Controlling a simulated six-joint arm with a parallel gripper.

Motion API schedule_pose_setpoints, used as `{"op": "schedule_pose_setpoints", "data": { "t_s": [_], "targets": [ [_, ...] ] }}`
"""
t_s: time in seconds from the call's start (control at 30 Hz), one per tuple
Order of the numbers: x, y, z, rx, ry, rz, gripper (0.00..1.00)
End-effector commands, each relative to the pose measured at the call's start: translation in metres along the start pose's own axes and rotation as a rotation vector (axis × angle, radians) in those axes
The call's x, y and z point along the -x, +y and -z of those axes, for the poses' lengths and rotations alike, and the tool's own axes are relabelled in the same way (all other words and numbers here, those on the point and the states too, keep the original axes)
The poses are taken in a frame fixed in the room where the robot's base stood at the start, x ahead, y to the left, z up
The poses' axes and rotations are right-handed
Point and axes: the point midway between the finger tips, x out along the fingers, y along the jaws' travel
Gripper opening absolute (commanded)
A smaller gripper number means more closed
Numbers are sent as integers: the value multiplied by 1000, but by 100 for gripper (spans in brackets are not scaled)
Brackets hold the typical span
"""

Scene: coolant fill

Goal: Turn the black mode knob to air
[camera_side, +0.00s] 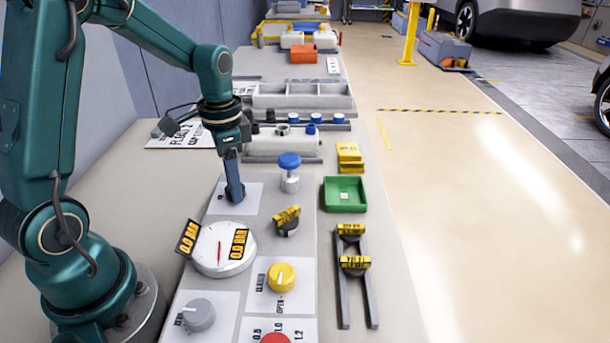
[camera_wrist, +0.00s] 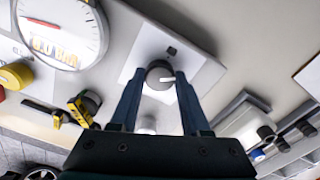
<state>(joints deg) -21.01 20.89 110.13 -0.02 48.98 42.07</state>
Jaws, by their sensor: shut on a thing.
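The black mode knob (camera_wrist: 159,74) sits on a white plate (camera_wrist: 198,72) and carries a white pointer mark, which points to the right in the wrist view. My gripper (camera_wrist: 157,80) has one finger on each side of the knob and is shut on it. A small dark label on the plate lies just beyond the knob; its text is too small to read. In the side view my gripper (camera_side: 235,191) points straight down onto the white plate (camera_side: 252,198), and its fingers hide the knob there.
A blue-capped fitting (camera_side: 290,167) stands close to the right of my gripper. A yellow knob (camera_side: 281,278), grey knob (camera_side: 199,315), tagged black part (camera_side: 287,221) and green tray (camera_side: 345,195) are around.

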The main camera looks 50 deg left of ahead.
Motion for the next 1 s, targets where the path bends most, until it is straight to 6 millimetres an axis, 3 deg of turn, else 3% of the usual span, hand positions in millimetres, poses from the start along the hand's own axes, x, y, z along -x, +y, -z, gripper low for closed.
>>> {"op": "schedule_pose_setpoints", "data": {
  "t_s": [0.6,1.0],
  "targets": [
    [1,0,0,582,1,0,0],
    [1,1,0,866,0,0,0]
  ]
}}
